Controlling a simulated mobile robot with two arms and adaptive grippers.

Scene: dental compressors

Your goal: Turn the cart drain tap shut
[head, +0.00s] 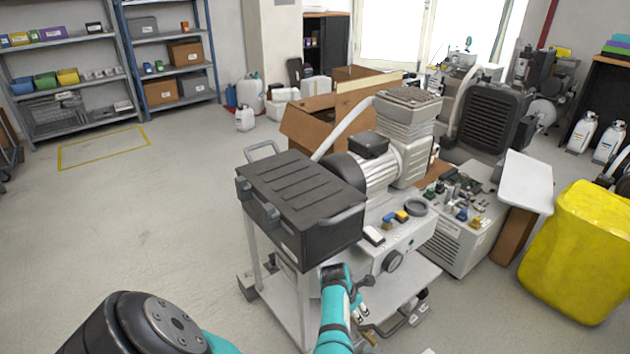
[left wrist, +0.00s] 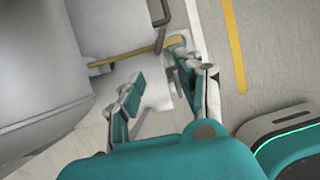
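A thin brass-coloured pipe (left wrist: 135,52) runs beside a pale rounded body in the left wrist view. A dark grey bent bar (left wrist: 163,28) stands at its right end; I cannot tell for certain whether this is the tap's lever. My left gripper (left wrist: 158,73) is open, its two teal-padded fingers apart just short of the pipe's end, with nothing seen between them. In the head view my left gripper (head: 362,298) is low beside the front of the white cart (head: 285,297), and my teal wrist partly hides the area. My right gripper is not in view.
A black case (head: 300,195) and a compressor (head: 385,165) stand on the cart. The floor to the left is clear, with shelves (head: 65,75) behind.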

